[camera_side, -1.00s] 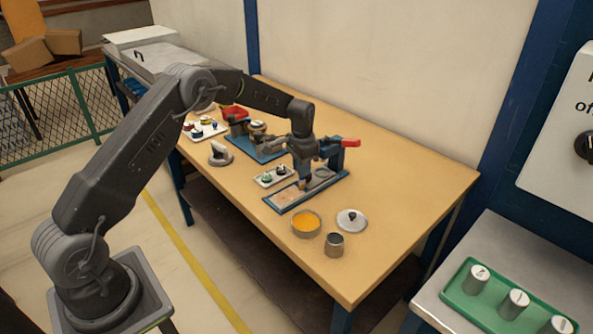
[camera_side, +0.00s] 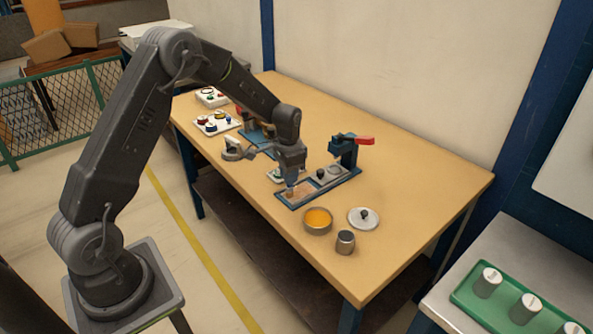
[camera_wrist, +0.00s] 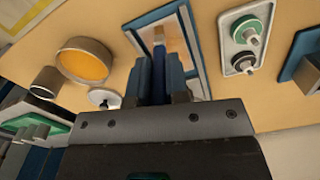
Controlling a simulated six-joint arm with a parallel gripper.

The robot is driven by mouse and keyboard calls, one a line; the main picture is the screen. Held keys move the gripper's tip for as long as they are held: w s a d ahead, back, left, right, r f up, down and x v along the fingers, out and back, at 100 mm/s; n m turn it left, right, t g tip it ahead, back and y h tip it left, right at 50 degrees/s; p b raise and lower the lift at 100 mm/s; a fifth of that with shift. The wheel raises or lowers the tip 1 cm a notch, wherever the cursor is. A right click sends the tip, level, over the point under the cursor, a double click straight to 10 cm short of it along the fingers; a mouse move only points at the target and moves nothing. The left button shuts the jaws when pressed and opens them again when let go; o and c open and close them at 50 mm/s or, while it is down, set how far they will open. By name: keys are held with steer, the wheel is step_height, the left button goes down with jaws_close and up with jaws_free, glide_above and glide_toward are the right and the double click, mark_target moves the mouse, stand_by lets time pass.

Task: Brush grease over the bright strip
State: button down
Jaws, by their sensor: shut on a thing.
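The blue-edged fixture plate (camera_side: 345,181) lies on the table and carries a paler panel with a tan, brighter strip (camera_side: 302,190). The strip also shows in the wrist view (camera_wrist: 176,35), just beyond my fingertips. My gripper (camera_side: 291,186) points down over the left part of the plate. In the wrist view my gripper (camera_wrist: 160,75) is shut on a slim dark blue piece, seemingly the brush (camera_wrist: 158,62). Its tip is over the strip; I cannot tell if it touches. A round pot of orange grease (camera_side: 318,218) stands open in front of the plate.
A lid (camera_side: 363,218) with a dark knob and a grey can (camera_side: 345,243) stand near the pot. A blue clamp with a red handle (camera_side: 352,141) rises at the plate's far end. A small tray (camera_wrist: 248,38) lies beside the plate. The table's right part is clear.

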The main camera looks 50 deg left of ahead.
steer(key=shift+s, duration=0.85)
steer(key=shift+a, duration=0.5)
steer(key=shift+w, duration=5.25)
step_height(320, 180, up, 8)
steer(key=shift+s, duration=0.2)
